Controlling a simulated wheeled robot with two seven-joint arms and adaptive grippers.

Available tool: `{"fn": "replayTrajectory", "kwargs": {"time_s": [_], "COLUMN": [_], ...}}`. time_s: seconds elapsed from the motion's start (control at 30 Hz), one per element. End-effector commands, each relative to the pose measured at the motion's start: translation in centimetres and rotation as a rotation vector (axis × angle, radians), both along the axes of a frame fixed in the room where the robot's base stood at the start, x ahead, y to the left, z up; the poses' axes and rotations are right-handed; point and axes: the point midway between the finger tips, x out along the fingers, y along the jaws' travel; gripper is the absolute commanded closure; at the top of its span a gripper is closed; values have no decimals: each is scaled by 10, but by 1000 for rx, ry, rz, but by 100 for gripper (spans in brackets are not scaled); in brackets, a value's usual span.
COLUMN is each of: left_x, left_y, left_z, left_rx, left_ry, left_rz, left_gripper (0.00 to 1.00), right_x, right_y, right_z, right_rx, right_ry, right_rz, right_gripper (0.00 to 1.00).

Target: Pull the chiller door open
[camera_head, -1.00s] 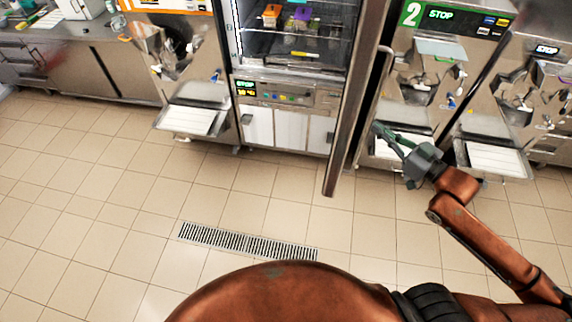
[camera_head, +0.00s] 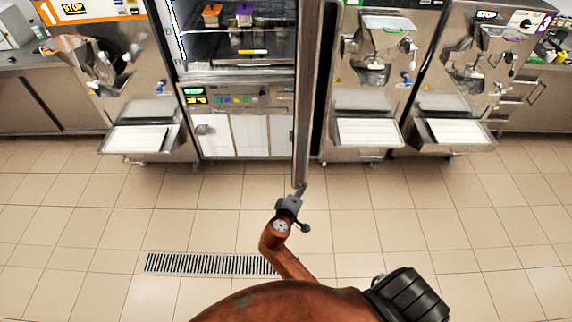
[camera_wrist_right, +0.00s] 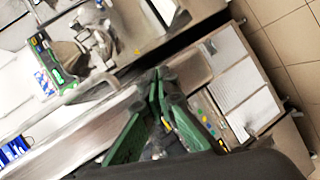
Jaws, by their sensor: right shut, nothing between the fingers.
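The chiller door (camera_head: 301,120) stands swung out from the chiller (camera_head: 235,90) and is seen nearly edge-on. The open chiller interior shows to its left. My right gripper (camera_head: 302,188) is at the lower front end of the door, with its fingers overlapping the door's bottom edge in the head view; I cannot tell whether they touch. In the right wrist view, the green-padded fingers (camera_wrist_right: 160,76) are together with nothing held between them. My left gripper is not in view.
Batch freezers stand left (camera_head: 140,75) and right (camera_head: 370,80) of the chiller, with trays (camera_head: 143,140) jutting forward. Inside the chiller are orange (camera_head: 212,12) and purple (camera_head: 244,12) items. A drain grate (camera_head: 205,264) lies in the otherwise clear tiled floor.

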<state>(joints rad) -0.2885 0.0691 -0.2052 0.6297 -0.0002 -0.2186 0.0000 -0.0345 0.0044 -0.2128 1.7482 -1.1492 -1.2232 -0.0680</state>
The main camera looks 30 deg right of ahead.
Motion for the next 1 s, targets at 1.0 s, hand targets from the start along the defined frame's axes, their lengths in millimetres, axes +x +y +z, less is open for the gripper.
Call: {"fn": "replayTrajectory", "kwargs": {"time_s": [1.0], "left_x": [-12], "left_y": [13], "left_z": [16], "left_rx": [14], "left_ry": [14], "left_rz": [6], "left_gripper": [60], "right_x": [127], "right_y": [33], "right_z": [88], "right_rx": [-408], "right_ry": [-34], "right_rz": [72], "right_gripper": [100]}}
